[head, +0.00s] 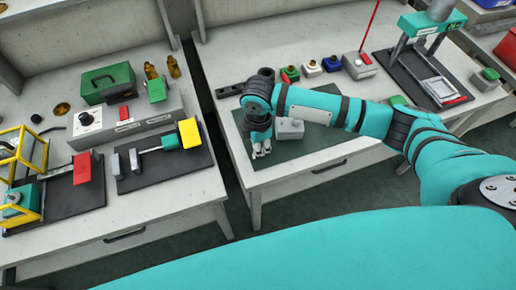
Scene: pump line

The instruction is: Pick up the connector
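My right gripper (261,151) points down over the dark green mat (306,155) on the right-hand table. Its pale fingertips are close together and too small to tell whether they are open or shut. A small grey block (291,130) with a raised top sits on the mat just right of the gripper, apart from the fingertips. I cannot tell whether this block is the connector, and no other part is clearly one. Something under the gripper may be hidden by the fingers. My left gripper is not in view.
Small coloured button boxes (311,69) stand behind my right arm. A press-like fixture (433,80) stands at the back right. A gap separates the left table (160,232), which holds a green toolbox (105,83), a grey control box and fixtures. The mat's front part is clear.

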